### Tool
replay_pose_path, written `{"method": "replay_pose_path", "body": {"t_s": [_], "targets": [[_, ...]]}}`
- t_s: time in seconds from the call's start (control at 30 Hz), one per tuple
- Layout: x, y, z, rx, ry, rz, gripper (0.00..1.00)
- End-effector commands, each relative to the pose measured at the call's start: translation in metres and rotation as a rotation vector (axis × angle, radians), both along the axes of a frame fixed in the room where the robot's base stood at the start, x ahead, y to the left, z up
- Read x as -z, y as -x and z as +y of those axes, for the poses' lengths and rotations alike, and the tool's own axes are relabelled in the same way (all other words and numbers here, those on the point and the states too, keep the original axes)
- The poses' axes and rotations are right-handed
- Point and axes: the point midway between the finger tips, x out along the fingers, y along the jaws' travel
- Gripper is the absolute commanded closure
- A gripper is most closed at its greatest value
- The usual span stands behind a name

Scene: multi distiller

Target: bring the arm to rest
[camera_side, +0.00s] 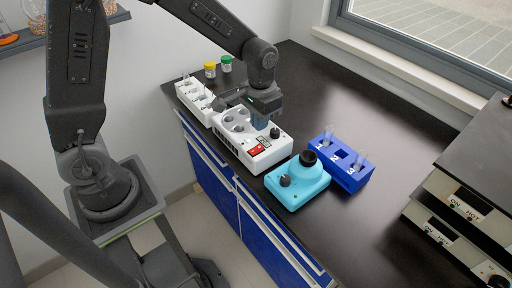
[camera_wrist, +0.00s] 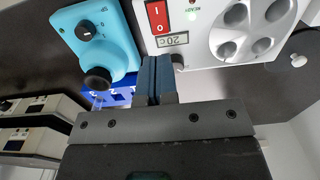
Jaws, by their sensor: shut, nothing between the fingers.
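My gripper (camera_side: 262,121) is over the white device with round wells (camera_side: 238,145), near its right end. In the wrist view my gripper's blue-grey fingers (camera_wrist: 155,75) are together with nothing between them. They overlap the lower edge of the white device (camera_wrist: 205,55), close to its red switch and small display. I cannot tell whether the fingertips touch the device. The turquoise device (camera_side: 297,182) with a black cup and knob stands to the right of the white one. It also shows in the wrist view (camera_wrist: 110,25).
A blue numbered rack (camera_side: 347,178) with glass tubes stands right of the turquoise device. A white rack (camera_side: 196,100) and yellow-capped (camera_side: 210,69) and green-capped (camera_side: 226,63) jars stand at the back left. Stacked hot plates (camera_side: 450,215) are at the right. The black bench behind is clear.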

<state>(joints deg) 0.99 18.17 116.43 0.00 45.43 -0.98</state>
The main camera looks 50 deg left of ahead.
Motion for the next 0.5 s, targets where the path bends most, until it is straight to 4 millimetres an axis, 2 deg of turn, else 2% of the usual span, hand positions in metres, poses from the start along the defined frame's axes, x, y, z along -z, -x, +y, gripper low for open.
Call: {"method": "replay_pose_path", "body": {"t_s": [0.13, 0.27, 0.4, 0.5], "targets": [[-0.011, 0.004, 0.000, 0.000, 0.000, -0.022, 1.00], [-0.043, 0.019, 0.001, 0.000, 0.001, -0.083, 1.00], [-0.085, 0.048, 0.003, 0.000, 0.002, -0.176, 1.00], [-0.109, 0.072, 0.004, 0.000, 0.002, -0.242, 1.00]]}}
